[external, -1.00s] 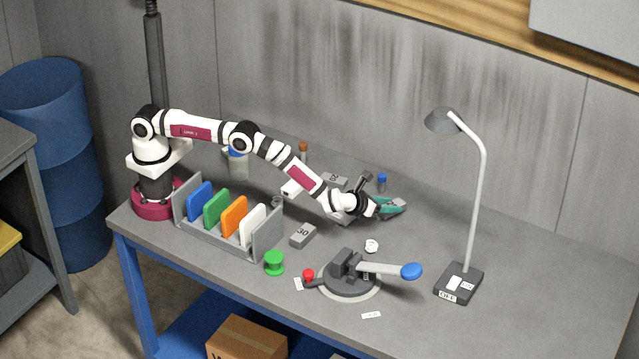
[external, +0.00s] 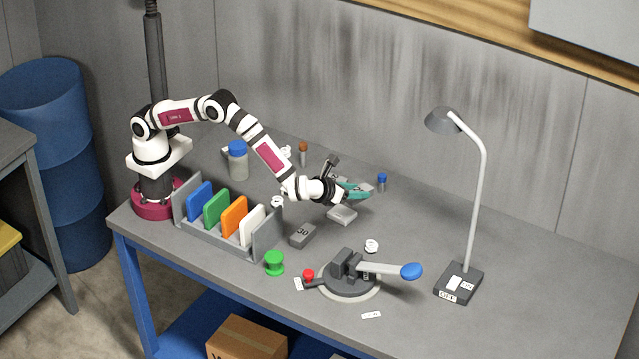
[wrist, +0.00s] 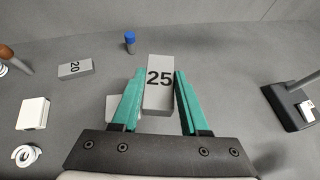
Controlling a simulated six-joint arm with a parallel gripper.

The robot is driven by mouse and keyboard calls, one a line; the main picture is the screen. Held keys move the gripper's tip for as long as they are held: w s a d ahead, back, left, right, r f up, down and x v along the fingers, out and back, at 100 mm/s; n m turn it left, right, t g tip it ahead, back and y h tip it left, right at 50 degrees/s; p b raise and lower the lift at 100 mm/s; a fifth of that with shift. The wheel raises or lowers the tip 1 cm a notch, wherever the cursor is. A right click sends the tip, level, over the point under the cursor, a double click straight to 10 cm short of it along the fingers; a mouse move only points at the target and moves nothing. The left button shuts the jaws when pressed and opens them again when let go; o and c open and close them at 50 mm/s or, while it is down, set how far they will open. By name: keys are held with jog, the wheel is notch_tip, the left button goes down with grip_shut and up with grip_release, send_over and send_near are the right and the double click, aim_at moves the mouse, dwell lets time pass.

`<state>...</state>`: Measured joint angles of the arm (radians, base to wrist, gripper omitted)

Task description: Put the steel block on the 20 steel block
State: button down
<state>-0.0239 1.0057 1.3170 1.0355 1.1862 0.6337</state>
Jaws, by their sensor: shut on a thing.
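In the wrist view my gripper (wrist: 158,92) is shut on a grey steel block marked 25 (wrist: 159,80), with a teal finger on each side. The steel block marked 20 (wrist: 75,69) lies apart, farther out and to the left. Another light grey block (wrist: 120,106) shows low down, partly hidden by the left finger; its marking cannot be read. In the external view my gripper (external: 352,190) is above the table, just behind a pale block (external: 342,216). The held block is hard to make out there.
A blue-capped vial (external: 382,182) stands right of my gripper. A block marked 30 (external: 302,235), a rack of coloured plates (external: 222,240) and a clamp fixture (external: 350,280) are nearer the front. A lamp (external: 472,210) stands right; the back right table is clear.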

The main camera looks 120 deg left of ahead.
jog(key=s+a+r+n+g, duration=0.1)
jog(key=s+a+n+g, duration=0.1)
jog(key=s, duration=0.5)
jog(key=s+a+r+n+g, duration=0.1)
jog(key=s+g, duration=0.1)
jog(key=s, duration=0.5)
jog(key=shift+y, duration=0.4)
jog(key=x, duration=0.4)
jog(key=s+x, duration=0.1)
jog(key=x, duration=0.7)
jog(key=shift+s+a+f, duration=0.1)
jog(key=shift+s+f, duration=0.25)
jog(key=shift+f, duration=0.1)
jog(key=f, duration=0.4)
jog(key=shift+a, duration=0.25)
jog(key=shift+f, duration=0.15)
jog(key=shift+f, duration=0.1)
jog(key=shift+c, duration=2.1)
grip_release()
